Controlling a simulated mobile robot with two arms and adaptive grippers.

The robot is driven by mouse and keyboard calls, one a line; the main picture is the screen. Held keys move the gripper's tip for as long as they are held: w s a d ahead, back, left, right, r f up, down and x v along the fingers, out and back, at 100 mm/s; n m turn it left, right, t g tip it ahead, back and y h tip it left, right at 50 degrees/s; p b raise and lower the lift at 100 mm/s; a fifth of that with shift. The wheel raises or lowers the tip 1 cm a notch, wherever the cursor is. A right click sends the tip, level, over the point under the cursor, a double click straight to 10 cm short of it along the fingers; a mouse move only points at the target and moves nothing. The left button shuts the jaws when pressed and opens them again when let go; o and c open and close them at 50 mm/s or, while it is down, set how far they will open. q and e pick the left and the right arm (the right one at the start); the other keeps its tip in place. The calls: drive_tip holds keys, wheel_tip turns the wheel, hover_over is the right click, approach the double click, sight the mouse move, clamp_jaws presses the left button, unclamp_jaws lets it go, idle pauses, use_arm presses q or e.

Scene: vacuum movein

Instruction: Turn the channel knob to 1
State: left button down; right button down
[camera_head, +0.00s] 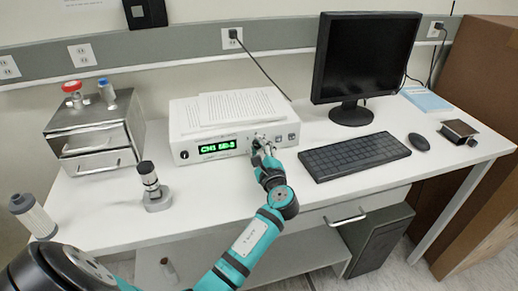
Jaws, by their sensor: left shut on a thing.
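The white instrument box (184,142) stands on the desk, with a green lit display (217,147) on its front. The display text seems to begin with "CH" but is too small to read surely. My left gripper (259,146) is at the right part of the front panel, shut on the channel knob. The gripper hides most of the knob, so its pointer position cannot be seen. Small square buttons (284,137) show just right of the gripper. My right gripper is not in view.
A keyboard (354,156), monitor (365,55) and mouse (419,142) are to the right. A grey drawer unit (93,140) and a small cylinder on a stand (152,187) are to the left. The desk front (215,205) is mostly clear.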

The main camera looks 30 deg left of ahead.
use_arm(q)
drive_tip(key=c, duration=1)
unclamp_jaws()
drive_tip(key=v, duration=1.2)
drive_tip(key=shift+s, duration=0.1)
